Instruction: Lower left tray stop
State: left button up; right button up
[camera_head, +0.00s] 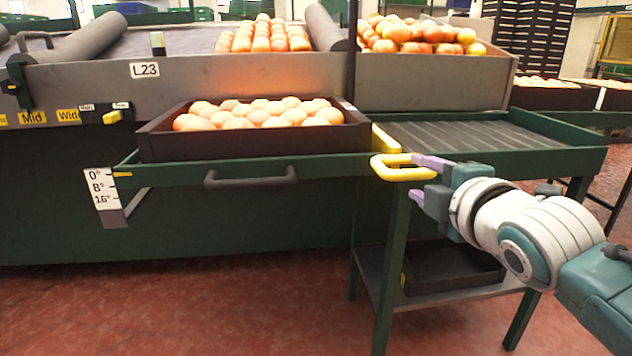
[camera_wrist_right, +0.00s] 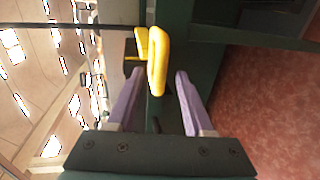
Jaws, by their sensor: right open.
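A yellow tray stop with a loop handle (camera_head: 392,174) sits at the right end of the tilting shelf, beside the crate. Its loop also shows in the right wrist view (camera_wrist_right: 157,62). My right gripper (camera_head: 419,178) is open, with its two lilac fingers on either side of the loop's near end. In the right wrist view, the open fingers (camera_wrist_right: 158,78) show a gap on both sides of the loop. A dark crate (camera_head: 260,148) full of oranges stands on the green shelf, left of the stop. My left gripper is not in view.
A grey bar handle (camera_head: 251,178) is on the shelf front.

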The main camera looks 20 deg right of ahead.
aim_at(413, 176)
jog(key=b+x, duration=0.1)
jog(key=x, duration=0.3)
jog(key=shift+f+b, duration=0.1)
jog(key=shift+b, duration=0.2)
jog(key=shift+c, duration=0.4)
grip_shut()
dwell(0.8)
